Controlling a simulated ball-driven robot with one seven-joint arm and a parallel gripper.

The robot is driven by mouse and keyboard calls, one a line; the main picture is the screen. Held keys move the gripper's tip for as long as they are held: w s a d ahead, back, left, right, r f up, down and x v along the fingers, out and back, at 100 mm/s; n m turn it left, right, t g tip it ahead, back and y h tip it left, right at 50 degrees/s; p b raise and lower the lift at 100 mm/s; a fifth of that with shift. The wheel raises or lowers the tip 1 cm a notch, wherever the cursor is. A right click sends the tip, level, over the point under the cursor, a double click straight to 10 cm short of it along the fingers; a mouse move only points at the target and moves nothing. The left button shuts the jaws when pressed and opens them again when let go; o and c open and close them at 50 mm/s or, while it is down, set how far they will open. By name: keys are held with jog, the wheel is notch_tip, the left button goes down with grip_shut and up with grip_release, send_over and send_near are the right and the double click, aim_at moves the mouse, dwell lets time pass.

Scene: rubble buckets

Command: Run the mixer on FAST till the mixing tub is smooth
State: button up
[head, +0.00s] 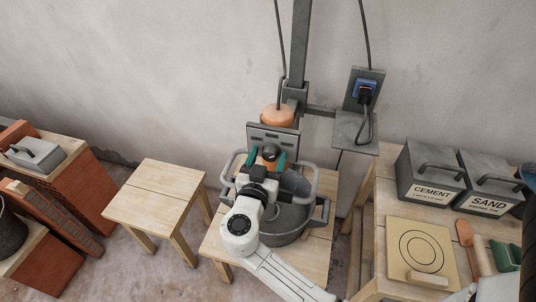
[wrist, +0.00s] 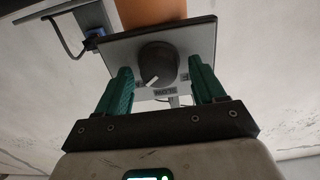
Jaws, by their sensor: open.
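The mixer's orange motor housing (head: 277,116) sits on a post above the grey mixing tub (head: 285,236), which stands on a wooden stool. A grey control panel (head: 262,132) is below the housing; it also shows in the wrist view (wrist: 204,33). Its round black dial (wrist: 158,65) has a white pointer line aimed down and left in that view. Small labels (wrist: 165,92) by the dial are too small to read. My gripper (head: 263,160) is open, its green fingers on either side of the dial, with visible gaps. My arm hides much of the tub's inside.
A bare wooden stool (head: 158,195) stands left of the tub. At right, a wooden bench (head: 376,262) holds a CEMENT bin (head: 425,185), a SAND bin (head: 487,190) and a board. A plug (head: 366,95) is in the wall socket. Bricks are at far left.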

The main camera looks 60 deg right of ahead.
jog(key=shift+d, duration=0.15)
jog(key=c, duration=1)
jog(key=shift+c, duration=0.2)
